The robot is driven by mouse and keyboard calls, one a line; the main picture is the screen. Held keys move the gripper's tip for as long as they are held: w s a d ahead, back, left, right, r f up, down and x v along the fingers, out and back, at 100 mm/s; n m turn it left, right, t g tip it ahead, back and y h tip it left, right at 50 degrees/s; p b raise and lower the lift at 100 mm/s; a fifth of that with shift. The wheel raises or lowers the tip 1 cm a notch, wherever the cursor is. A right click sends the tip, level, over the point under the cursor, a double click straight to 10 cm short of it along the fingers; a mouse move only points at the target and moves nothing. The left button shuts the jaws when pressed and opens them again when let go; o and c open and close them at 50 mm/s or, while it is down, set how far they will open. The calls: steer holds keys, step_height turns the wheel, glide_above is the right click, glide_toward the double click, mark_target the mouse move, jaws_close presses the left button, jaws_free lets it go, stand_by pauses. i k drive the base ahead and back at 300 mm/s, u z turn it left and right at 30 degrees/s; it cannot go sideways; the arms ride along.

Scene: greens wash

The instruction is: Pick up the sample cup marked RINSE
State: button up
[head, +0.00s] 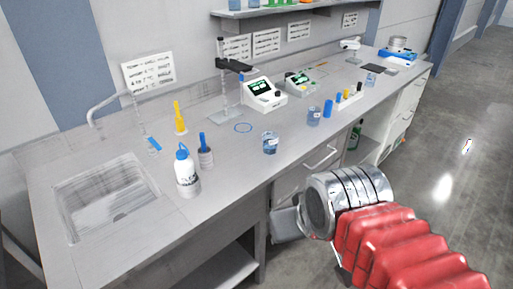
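Three small clear cups with bluish contents or markings stand on the grey bench. One cup (269,143) is near the front edge at the middle. A second cup (313,117) is farther right, beside a blue cylinder. A third cup (370,80) is near the far end. Their markings are too small to read, so I cannot tell which is marked RINSE. My arm, with a red ribbed sleeve and silver rings, reaches in from the lower right, below and in front of the bench edge. It is apart from all the cups, and its fingers cannot be made out.
A white wash bottle (187,172), a dark pot with a blue handle (205,152) and a yellow bottle (179,118) stand near the sink (108,196). A stand (222,85) and two instruments (264,95) (300,82) are behind the cups. A shelf (270,12) hangs above.

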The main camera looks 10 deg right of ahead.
mark_target(270, 143)
steer(key=u, duration=3.85)
steer(key=k, duration=1.45)
